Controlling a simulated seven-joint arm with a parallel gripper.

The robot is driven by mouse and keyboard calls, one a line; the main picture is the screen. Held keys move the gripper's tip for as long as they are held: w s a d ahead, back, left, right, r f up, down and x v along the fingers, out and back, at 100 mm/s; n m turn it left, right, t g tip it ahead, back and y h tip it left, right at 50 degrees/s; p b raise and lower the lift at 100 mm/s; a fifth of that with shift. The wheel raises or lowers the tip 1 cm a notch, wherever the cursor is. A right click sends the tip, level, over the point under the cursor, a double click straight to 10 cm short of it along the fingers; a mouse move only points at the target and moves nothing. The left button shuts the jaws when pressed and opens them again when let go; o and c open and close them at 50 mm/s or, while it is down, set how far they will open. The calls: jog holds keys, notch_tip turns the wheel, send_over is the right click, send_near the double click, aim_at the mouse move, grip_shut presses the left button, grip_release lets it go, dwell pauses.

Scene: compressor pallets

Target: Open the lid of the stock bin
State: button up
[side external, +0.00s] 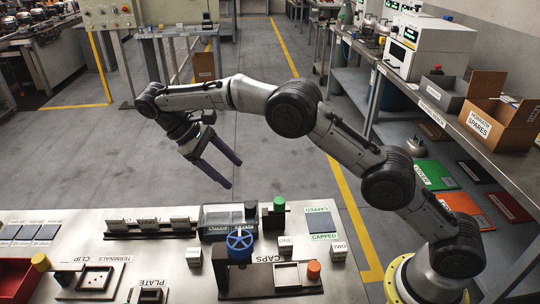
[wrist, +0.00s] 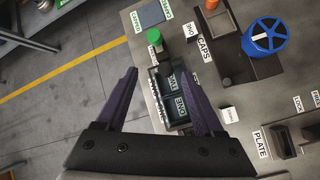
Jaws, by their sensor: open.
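The stock bin (side external: 228,221) is a small dark box with a clear, glassy upper part, near the far edge of the bench in the side external view. In the wrist view the bin (wrist: 172,92) shows dark compartments with white labels; I cannot tell clearly how its clear lid sits. My gripper (side external: 232,173) is open and empty, in the air above and beyond the bin. In the wrist view its dark purple fingers (wrist: 160,78) reach toward the bin from either side, and the right finger hides part of it.
A green-topped post (side external: 279,204) stands close right of the bin. A blue handwheel (side external: 239,242) stands just in front. A row of labelled blocks (side external: 150,226) lies to the left, and an orange cap (side external: 314,270) sits front right. Open floor lies beyond the bench.

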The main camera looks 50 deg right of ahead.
jog(key=s+d+r, duration=0.2)
jog(key=s+r, duration=0.7)
jog(key=s, duration=0.4)
jog(key=shift+d, duration=0.4)
